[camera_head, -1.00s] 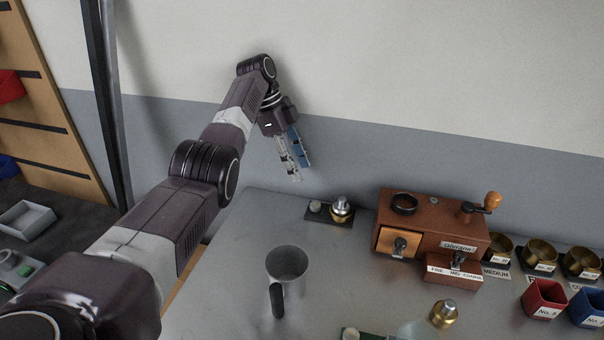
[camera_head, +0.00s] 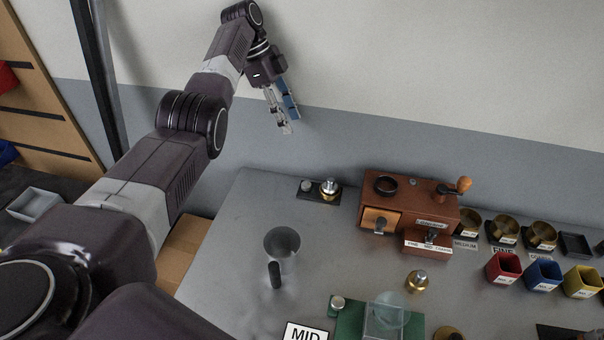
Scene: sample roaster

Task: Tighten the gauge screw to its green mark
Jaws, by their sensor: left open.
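My left gripper (camera_head: 285,120) is open and empty, in front of the wall, above and left of the bench's back edge. Near that edge, a small dark plate (camera_head: 313,195) carries a brass piece with a silver top (camera_head: 329,189) and a short silver knob (camera_head: 306,185). A similar brass piece (camera_head: 417,281) stands in front of the grinder. A silver knob (camera_head: 337,303) sits on a green base (camera_head: 349,325) at the front. I cannot tell which of these is the gauge screw, and no green mark can be made out. My right gripper is not in view.
A metal mug (camera_head: 282,243) stands on the grey bench (camera_head: 230,260). A brown grinder (camera_head: 410,195) with a crank stands behind it to the right. Brass cups and red (camera_head: 503,268), blue (camera_head: 543,274) and yellow bins line the right. A MID card (camera_head: 305,333) lies in front.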

